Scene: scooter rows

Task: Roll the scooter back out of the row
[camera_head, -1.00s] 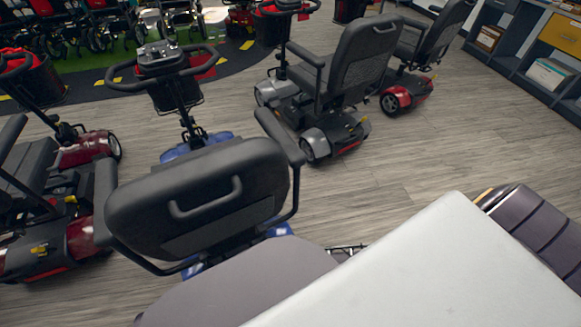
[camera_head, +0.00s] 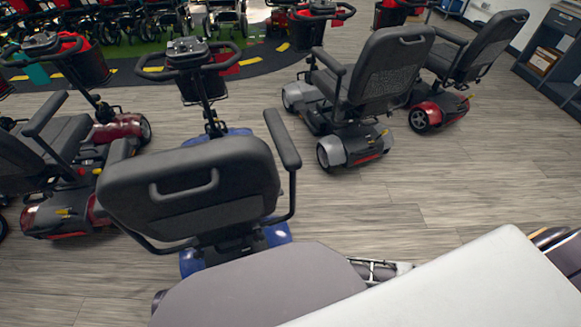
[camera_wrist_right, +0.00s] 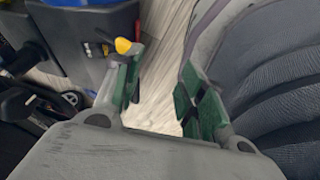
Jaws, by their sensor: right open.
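The blue scooter (camera_head: 278,232) stands just in front of me in the head view, its back toward me. Its dark grey seat back (camera_head: 190,190) has a moulded handle (camera_head: 184,189), and its handlebars (camera_head: 187,58) point away. In the right wrist view, my right gripper (camera_wrist_right: 163,90) is open, with green-padded fingers apart and bare floor between them. A dark grey scooter part with a yellow lever (camera_wrist_right: 123,45) is close beside the left finger; I cannot tell whether they touch. Blue bodywork shows at that view's top left. My left gripper is not in view.
A red scooter (camera_head: 122,128) stands close on the left. A silver-grey scooter (camera_head: 345,148) and another red one (camera_head: 440,107) stand to the right. Bare wood-look floor (camera_head: 450,200) lies right of the blue scooter. A shelf unit (camera_head: 550,55) stands at the far right.

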